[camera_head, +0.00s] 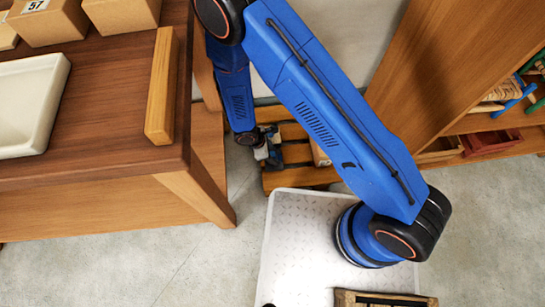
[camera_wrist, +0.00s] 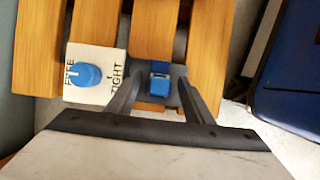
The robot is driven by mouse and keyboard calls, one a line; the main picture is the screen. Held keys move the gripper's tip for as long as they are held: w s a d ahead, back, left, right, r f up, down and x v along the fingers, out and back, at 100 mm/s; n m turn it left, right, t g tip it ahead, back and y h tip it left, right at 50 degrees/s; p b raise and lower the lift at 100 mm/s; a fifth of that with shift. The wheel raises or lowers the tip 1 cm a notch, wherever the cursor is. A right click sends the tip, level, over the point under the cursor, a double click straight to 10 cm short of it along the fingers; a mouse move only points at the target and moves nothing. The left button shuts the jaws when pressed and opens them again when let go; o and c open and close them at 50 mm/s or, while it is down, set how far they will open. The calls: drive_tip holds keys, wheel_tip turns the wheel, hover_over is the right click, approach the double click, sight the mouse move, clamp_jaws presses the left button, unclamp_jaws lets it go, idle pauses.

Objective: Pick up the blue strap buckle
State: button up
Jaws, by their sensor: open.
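The blue strap buckle (camera_wrist: 160,84) sits on a dark grey base on the wooden slats, in the middle of the wrist view. My gripper (camera_wrist: 160,92) is open, with one finger left of the buckle and one right of it. Whether either finger touches it I cannot tell. In the head view my gripper (camera_head: 267,153) is low over the slatted wood (camera_head: 292,178), below my blue arm, and the buckle cannot be made out clearly there.
A white block with a blue knob (camera_wrist: 85,75) and lettering lies just left of the buckle. A wooden table (camera_head: 95,130) with a white tray (camera_head: 40,95) stands at left, and a wooden shelf (camera_head: 460,60) at right. Grey floor (camera_head: 490,220) is open at lower right.

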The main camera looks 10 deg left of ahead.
clamp_jaws()
drive_tip(key=shift+r, duration=0.15)
